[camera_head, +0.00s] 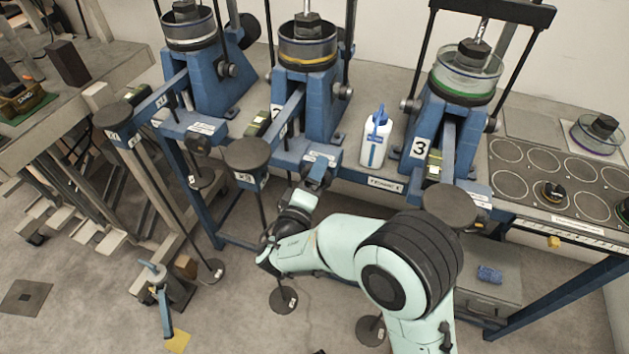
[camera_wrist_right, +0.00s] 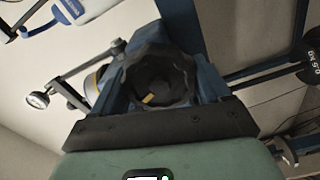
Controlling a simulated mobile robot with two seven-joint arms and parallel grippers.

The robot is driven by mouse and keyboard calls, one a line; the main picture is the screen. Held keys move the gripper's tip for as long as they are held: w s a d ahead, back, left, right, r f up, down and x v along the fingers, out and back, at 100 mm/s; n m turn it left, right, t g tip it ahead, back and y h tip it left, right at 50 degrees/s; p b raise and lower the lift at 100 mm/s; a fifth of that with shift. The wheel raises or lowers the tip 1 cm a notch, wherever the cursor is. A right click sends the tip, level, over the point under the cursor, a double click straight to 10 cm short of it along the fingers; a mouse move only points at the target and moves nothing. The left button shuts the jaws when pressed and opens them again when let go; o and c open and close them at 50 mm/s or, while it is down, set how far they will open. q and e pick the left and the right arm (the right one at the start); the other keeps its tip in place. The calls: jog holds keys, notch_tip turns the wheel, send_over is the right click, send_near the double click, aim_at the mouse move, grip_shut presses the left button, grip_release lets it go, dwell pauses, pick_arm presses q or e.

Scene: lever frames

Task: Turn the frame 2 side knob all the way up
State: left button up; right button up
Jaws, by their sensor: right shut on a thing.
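Frame 2 (camera_head: 313,108) is the blue lever frame in the middle, with a yellow-banded cup on top. Its side knob (camera_wrist_right: 158,78) fills the middle of the right wrist view; it is dark and faceted, with a small yellow mark just below and left of its centre. My right gripper (camera_head: 317,178) reaches the front of frame 2 from below and is shut on this knob. In the head view the gripper and wrist hide the knob. My left gripper is in neither view.
A white bottle with a blue cap (camera_head: 375,138) stands on the bench between frames 2 and 3. Frame 1 (camera_head: 203,75) is left and frame 3 (camera_head: 447,135) right. A round dark pad (camera_head: 247,153) with hanging weights sits close left of my wrist.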

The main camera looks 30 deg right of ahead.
jog(key=shift+s+d+f+m+b, duration=0.1)
jog(key=shift+d+f+m+b, duration=0.15)
jog(key=shift+m+b, duration=0.2)
jog(key=o, duration=1.4)
jog(key=shift+r, duration=0.1)
jog(key=shift+a, duration=0.1)
jog(key=shift+v, duration=3.05)
jog(key=shift+r, duration=0.1)
